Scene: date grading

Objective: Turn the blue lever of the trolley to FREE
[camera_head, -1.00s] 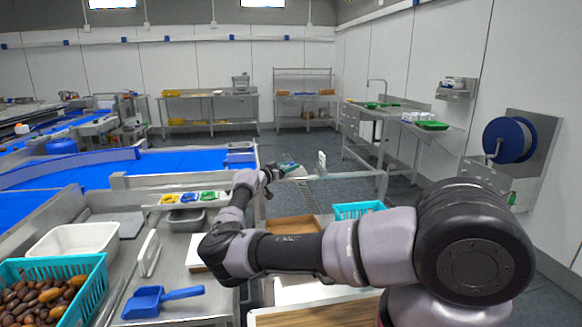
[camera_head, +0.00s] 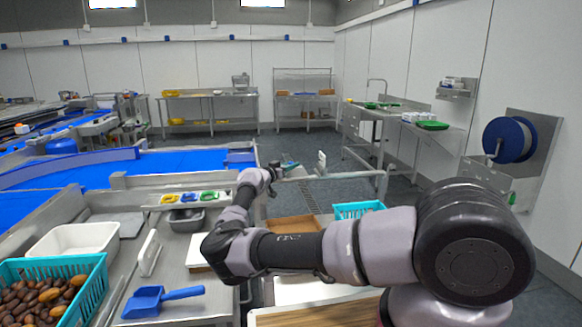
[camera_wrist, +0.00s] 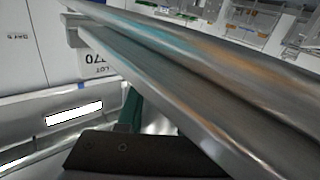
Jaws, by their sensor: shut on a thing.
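My gripper (camera_head: 275,171) is at the far end of my outstretched arm, at the left end of the grey metal rail of the trolley (camera_head: 345,178). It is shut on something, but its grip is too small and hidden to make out. A small teal-green piece (camera_head: 288,165) shows just beyond it. In the wrist view a wide metal bar (camera_wrist: 190,75) crosses close to the camera and hides much of the grip. A dark part of my gripper (camera_wrist: 140,157) shows below it, beside a green piece (camera_wrist: 131,108). I cannot make out the blue lever or its FREE mark.
A white plate (camera_head: 321,163) stands at the rail. The left bench holds a blue scoop (camera_head: 160,301), a white tub (camera_head: 75,239) and a crate of dates (camera_head: 98,283). Open floor lies beyond the rail.

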